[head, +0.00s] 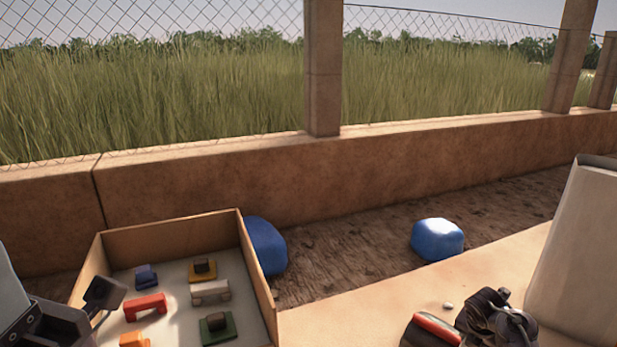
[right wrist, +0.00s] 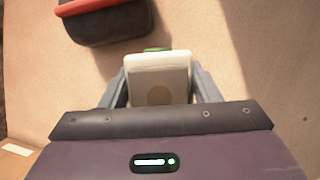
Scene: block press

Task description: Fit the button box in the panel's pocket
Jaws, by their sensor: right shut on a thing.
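In the right wrist view, my right gripper (right wrist: 160,92) is shut on a pale box (right wrist: 158,72) with a round tan spot on its near face, which looks like the button box. A bit of green (right wrist: 157,49) shows at the box's far edge. A dark block with a red top (right wrist: 105,22) lies beyond it to the left, apart from it. In the head view my right gripper (head: 497,316) is at the bottom right, beside that red-topped block (head: 432,330). My left gripper (head: 104,294) is at the left tray wall; its jaw opening is unclear. I cannot make out a pocket.
A cardboard-walled tray (head: 172,236) at the left holds several coloured blocks, including a red bridge-shaped one (head: 146,306). Two blue lumps (head: 437,240) (head: 266,246) lie behind the table.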

